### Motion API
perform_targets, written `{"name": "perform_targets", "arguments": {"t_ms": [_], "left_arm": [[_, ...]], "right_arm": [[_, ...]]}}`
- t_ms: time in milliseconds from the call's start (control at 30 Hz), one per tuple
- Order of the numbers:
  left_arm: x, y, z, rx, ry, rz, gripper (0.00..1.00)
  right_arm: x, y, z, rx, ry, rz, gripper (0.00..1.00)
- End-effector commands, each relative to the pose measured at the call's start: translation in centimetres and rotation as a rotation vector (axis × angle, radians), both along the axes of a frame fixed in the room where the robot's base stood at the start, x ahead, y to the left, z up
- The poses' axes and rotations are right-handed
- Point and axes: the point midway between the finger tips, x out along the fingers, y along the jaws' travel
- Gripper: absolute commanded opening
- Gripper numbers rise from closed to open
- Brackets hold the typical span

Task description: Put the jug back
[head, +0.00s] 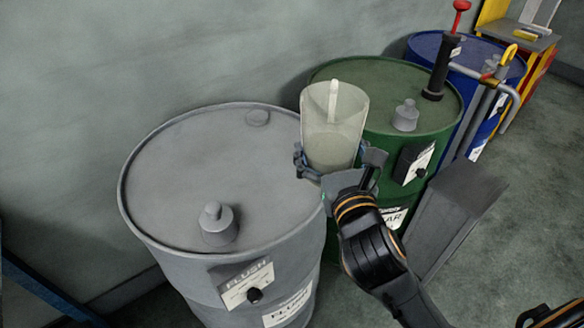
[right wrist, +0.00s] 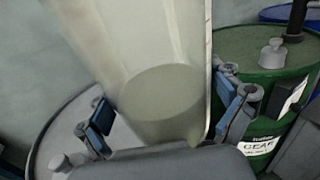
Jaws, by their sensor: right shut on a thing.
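A translucent pale jug (head: 333,132) is held upright in my right gripper (head: 336,170), in front of the green drum and beside the right edge of the grey drum's top. In the right wrist view the jug (right wrist: 150,60) fills the middle, between the blue-padded fingers of my right gripper (right wrist: 165,115). The fingers are shut on its lower part. Whether the jug touches a drum is hard to tell; it appears raised. My left gripper does not clearly show.
A grey drum (head: 165,185) marked FLUSH stands at the left, with a capped fitting (head: 217,222) on its top. A green drum (head: 440,110) has a fitting (head: 405,116) and a black pump (head: 440,70). A blue drum (head: 425,42) stands behind. A grey wall runs behind the drums.

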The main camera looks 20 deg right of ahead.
Motion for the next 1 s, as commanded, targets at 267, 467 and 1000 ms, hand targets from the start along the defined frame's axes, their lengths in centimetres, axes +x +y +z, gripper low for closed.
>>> {"name": "perform_targets", "arguments": {"t_ms": [267,467,1000], "left_arm": [[0.1,0.0,-1.6,0.0,-0.002,0.0,0.0],[0.1,0.0,-2.2,0.0,-0.002,0.0,0.0],[0.2,-0.1,-3.3,-0.001,-0.003,0.0,0.0]], "right_arm": [[4.9,1.4,-2.0,-0.001,-0.002,-0.001,0.4],[8.5,2.5,-5.4,-0.002,0.001,0.001,0.4],[11.5,3.3,-10.5,-0.002,0.0,0.001,0.4]]}}
